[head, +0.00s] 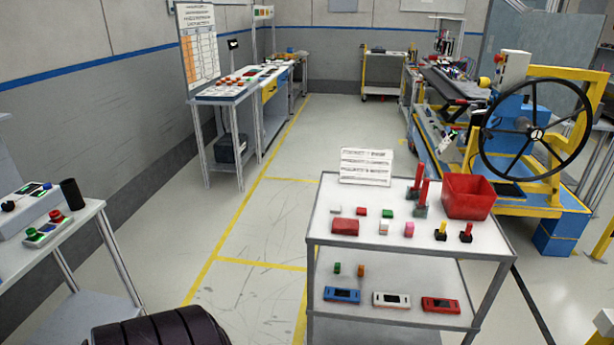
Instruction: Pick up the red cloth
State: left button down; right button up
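A flat red piece (345,227), which looks like a folded red cloth, lies near the front left of the top of a grey-framed cart (400,250). It is too small to be sure that it is fabric. Small red, green, white and pink blocks lie behind it and to its right. Neither of my grippers is in view, so I cannot see how they stand relative to it.
A red bin (468,196), red posts (421,190) and a white sign (366,166) stand on the cart. Its lower shelf holds several handheld devices (391,300). A machine with a black handwheel (537,133) stands behind right. Floor left of the cart (250,235) is clear.

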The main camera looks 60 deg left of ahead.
aim_at(345, 226)
jog(key=u, duration=1.5)
jog(key=z, duration=1.95)
jog(key=u, duration=1.95)
jog(key=i+j+z, duration=0.4)
jog(key=i+j, duration=0.35)
jog(key=i, duration=0.15)
